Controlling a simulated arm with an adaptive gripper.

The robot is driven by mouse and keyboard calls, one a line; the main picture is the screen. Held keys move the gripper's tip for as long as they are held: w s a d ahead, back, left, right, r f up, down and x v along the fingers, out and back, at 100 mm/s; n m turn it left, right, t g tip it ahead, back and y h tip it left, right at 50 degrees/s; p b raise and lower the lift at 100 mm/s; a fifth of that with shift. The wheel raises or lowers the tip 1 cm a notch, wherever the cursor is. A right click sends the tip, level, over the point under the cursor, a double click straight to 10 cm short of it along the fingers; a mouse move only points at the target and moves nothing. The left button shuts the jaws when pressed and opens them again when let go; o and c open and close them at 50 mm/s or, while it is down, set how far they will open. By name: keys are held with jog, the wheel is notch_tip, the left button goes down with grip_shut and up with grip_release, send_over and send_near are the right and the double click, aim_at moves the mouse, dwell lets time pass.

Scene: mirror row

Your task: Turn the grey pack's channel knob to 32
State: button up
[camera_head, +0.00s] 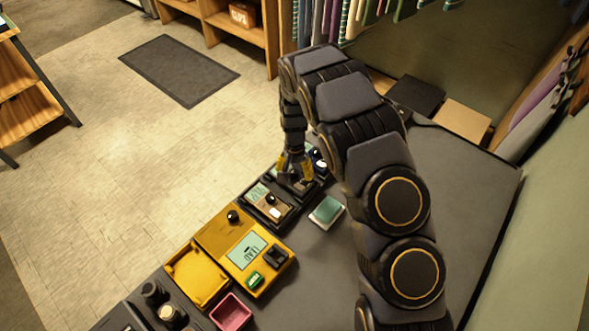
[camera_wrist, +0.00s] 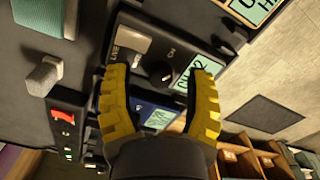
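My gripper (camera_head: 296,178) is over a dark grey pack in the row on the counter. In the wrist view my gripper (camera_wrist: 160,76) has its yellow fingers wide apart, with nothing held. Between them in the picture is the pack's round black knob (camera_wrist: 160,73), apart from both fingers. The pack's face (camera_wrist: 133,40) carries the words LIVE and ON. A teal display (camera_wrist: 193,72) beside the knob is partly behind the right finger, and I cannot read its number. In the head view my gripper mostly hides this pack.
A yellow unit (camera_head: 222,237) with a teal screen stands nearer in the row. Another dark pack with a pale panel (camera_head: 277,211) lies between. A teal-topped block (camera_head: 326,212) and a pink tray (camera_head: 231,312) are also on the counter (camera_head: 320,265). The counter's right part is clear.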

aim_at(295, 172)
notch_tip(295, 172, up, 12)
dwell(0.6)
dwell(0.4)
